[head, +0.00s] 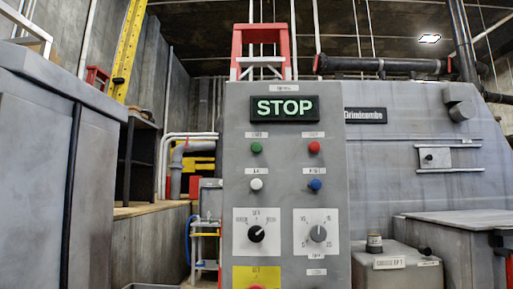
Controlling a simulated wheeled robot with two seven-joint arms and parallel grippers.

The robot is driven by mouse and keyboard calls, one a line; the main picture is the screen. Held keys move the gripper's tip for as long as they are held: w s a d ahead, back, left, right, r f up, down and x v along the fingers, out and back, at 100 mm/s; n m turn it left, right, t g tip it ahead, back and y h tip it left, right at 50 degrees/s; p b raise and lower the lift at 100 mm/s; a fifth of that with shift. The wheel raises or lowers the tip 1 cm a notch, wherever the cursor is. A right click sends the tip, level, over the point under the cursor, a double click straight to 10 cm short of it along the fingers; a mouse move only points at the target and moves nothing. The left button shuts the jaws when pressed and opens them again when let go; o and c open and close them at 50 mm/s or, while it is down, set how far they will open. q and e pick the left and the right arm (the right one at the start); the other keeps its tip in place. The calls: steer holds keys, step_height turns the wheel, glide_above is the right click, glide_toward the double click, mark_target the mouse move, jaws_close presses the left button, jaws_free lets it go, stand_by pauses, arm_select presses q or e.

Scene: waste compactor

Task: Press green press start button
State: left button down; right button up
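The grey control panel (285,210) stands upright in the middle of the head view. A small green button (256,147) sits at its upper left, under a small label too blurred to read well. The black sign above it (284,108) shows STOP in green letters. A red button (314,147) is to the right of the green one. A white button (256,184) and a blue button (315,184) are below. Neither of my grippers is in view.
Two dark rotary knobs, a left one (256,233) and a right one (318,233), sit lower on the panel. A red button on a yellow plate (256,277) is cut off at the bottom. A grey cabinet (35,170) stands at left, a large grey machine (415,165) at right.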

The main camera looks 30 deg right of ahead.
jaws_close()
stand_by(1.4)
